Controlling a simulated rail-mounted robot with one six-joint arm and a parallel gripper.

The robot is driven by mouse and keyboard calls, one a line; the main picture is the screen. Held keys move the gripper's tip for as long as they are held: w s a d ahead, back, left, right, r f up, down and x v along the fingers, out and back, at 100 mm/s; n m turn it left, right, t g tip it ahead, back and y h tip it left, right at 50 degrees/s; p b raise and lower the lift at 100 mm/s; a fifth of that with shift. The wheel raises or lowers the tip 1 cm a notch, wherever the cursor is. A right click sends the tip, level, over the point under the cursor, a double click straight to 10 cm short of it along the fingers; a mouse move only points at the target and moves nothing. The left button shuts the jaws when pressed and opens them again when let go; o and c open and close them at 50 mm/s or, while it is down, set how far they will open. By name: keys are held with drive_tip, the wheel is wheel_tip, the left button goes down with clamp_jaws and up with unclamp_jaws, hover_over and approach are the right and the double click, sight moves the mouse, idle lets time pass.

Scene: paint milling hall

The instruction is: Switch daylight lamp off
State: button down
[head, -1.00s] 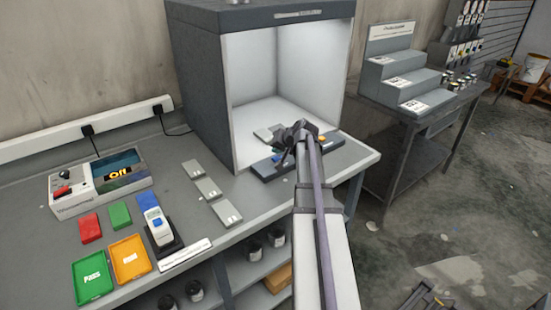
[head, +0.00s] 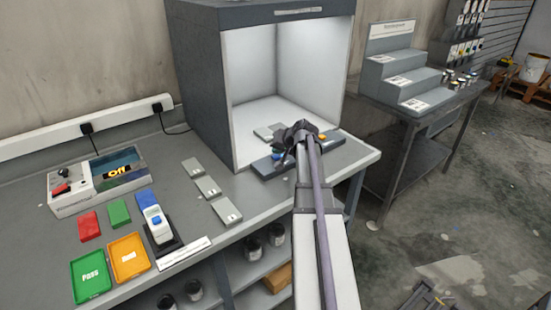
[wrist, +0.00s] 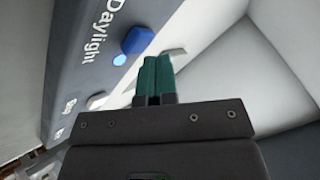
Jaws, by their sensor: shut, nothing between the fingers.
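The light booth (head: 187,75) stands on the bench with a bright white interior. A dark control strip (head: 262,167) lies along its front, partly hidden by my arm. In the wrist view the strip bears a "Daylight" label (wrist: 100,32), a blue button (wrist: 137,41) and a small indicator (wrist: 119,61) that looks lit pale blue. The blue button also shows in the head view (head: 278,155). My gripper (wrist: 157,62) has its green fingers together and empty, beside the blue button in the picture. I cannot tell whether they touch it.
A pale button (wrist: 97,100) sits further along the strip, and an orange one (head: 322,137) at its right end. Grey sample plates (head: 207,187) lie left of the booth.

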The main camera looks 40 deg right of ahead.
sight(277, 156)
drive_tip(key=shift+f+b, duration=0.4)
drive_tip(key=shift+f, duration=0.05)
idle(0.6)
drive_tip(key=shift+r, duration=0.1)
drive_tip(key=shift+r+p, duration=0.85)
drive_tip(key=shift+p, duration=0.1)
wheel_tip(277, 156, up, 6)
drive_tip(key=p, duration=0.6)
